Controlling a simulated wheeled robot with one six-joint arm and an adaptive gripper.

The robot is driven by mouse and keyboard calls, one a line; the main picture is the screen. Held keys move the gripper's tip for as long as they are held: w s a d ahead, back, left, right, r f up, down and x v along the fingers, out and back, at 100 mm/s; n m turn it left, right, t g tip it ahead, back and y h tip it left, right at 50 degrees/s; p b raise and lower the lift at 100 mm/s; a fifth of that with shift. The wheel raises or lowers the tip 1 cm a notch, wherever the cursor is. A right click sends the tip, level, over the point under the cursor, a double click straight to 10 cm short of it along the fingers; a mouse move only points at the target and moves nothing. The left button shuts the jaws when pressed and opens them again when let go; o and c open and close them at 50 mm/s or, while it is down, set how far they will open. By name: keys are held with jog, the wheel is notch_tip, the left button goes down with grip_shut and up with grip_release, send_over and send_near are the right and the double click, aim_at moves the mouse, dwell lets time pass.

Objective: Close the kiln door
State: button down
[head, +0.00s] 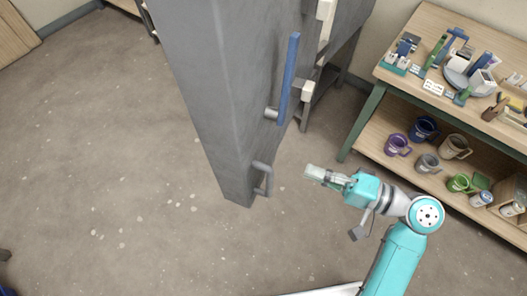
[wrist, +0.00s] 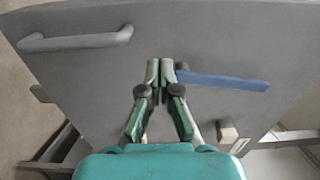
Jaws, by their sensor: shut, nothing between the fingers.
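The kiln door (head: 205,85) is a tall grey slab that stands out into the room in the head view, apparently open. A blue lever (head: 289,75) and a grey pull handle (head: 265,176) are on its right-hand face. My gripper (head: 309,172) is shut and empty, to the right of the grey handle with a gap between. In the wrist view the door face (wrist: 85,70) fills most of the picture. There the fingertips (wrist: 160,66) are in front of it, between the grey handle (wrist: 75,41) and the blue lever (wrist: 224,81). Whether they touch the door cannot be told.
A wooden shelf table (head: 408,82) with tools on top and several mugs below stands at the right. The floor (head: 95,165) left of the door is clear.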

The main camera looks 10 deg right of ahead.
aim_at(252, 151)
jog(key=x, duration=1.2)
jog(key=shift+w+a, duration=0.1)
jog(key=shift+a, duration=0.05)
